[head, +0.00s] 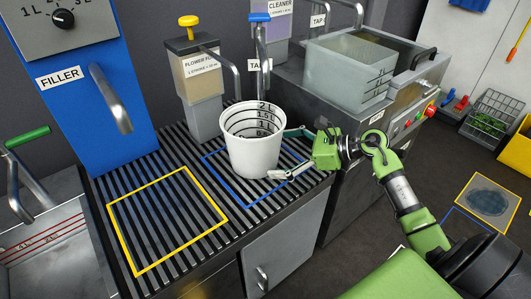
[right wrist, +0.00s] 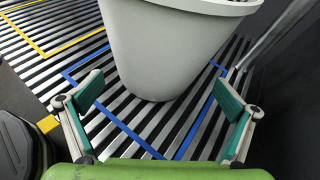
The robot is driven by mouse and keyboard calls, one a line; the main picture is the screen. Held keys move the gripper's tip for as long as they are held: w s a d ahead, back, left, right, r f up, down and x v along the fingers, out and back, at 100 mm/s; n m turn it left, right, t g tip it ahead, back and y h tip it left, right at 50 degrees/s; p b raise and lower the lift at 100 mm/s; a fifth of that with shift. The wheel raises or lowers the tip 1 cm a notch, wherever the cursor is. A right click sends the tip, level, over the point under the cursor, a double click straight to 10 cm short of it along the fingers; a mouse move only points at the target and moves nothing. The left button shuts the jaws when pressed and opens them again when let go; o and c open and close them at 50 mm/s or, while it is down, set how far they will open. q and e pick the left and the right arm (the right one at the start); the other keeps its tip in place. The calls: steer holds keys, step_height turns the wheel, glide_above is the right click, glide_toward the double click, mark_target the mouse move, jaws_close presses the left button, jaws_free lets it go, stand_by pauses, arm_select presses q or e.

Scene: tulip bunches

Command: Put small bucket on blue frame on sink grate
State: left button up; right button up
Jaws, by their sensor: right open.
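The small bucket (head: 252,153) is white, with level marks inside. It stands upright on the striped sink grate (head: 172,158), and its base looks to be inside the blue frame (head: 269,197), whose back part it hides. My right gripper (head: 283,152) is open at the bucket's right side. In the right wrist view the bucket (right wrist: 165,45) stands ahead of the open fingers (right wrist: 160,92), which appear not to grip it. The blue frame (right wrist: 130,132) also shows there around the bucket's base. My left gripper is out of view.
A yellow frame (head: 123,238) lies on the bare grate to the left. Flower food (head: 200,82) and cleaner (head: 262,45) dispensers and their spouts stand behind the bucket. A blue filler (head: 85,85) stands left, and a grey tank (head: 345,75) at the back right.

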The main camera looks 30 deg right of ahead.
steer(key=v, duration=0.5)
steer(key=shift+s+d+r, duration=0.25)
steer(key=shift+s+d, duration=0.1)
steer(key=shift+s, duration=0.15)
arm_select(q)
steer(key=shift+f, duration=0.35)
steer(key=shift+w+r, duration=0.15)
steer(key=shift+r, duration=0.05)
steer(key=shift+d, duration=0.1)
